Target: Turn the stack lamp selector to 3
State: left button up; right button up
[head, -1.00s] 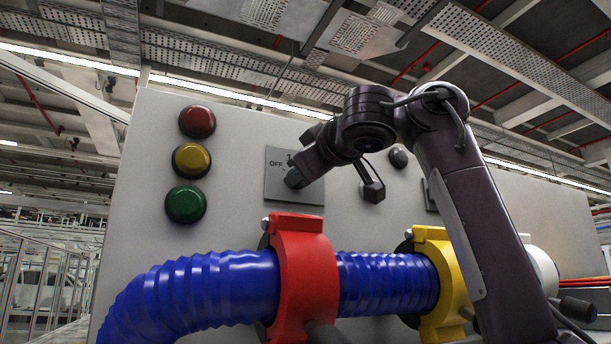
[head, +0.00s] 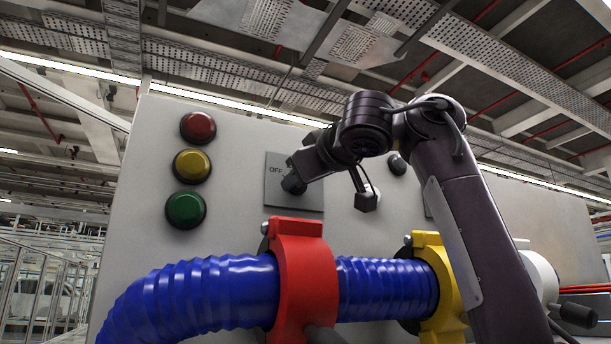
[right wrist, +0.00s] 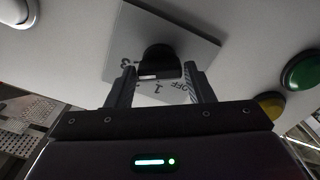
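The stack lamp selector is a black knob (head: 293,184) on a square grey plate (head: 305,198) on the light grey panel. "OFF" shows at the plate's upper left in the head view; my right gripper (head: 296,168) hides the other marks. In the right wrist view the knob (right wrist: 160,62) sits between the fingertips of my right gripper (right wrist: 159,70). The fingers are spread, with narrow gaps seeming to show beside the knob. OFF, 1 and 3 are partly readable around it; the pointer's setting is unclear. My left gripper is not in view.
Red (head: 198,126), yellow (head: 192,165) and green (head: 186,209) lamps are stacked left of the selector. A blue ribbed hose (head: 205,292) with a red clamp (head: 300,275) and a yellow clamp (head: 440,285) runs below. Another dark knob (head: 397,163) is behind my right arm.

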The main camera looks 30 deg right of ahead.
jog(key=shift+o, duration=1.4)
jog(key=s+b, duration=0.3)
jog(key=s, duration=0.4)
jog(key=shift+s+a+b, duration=0.25)
jog(key=shift+s+b, duration=0.1)
jog(key=shift+w, duration=0.1)
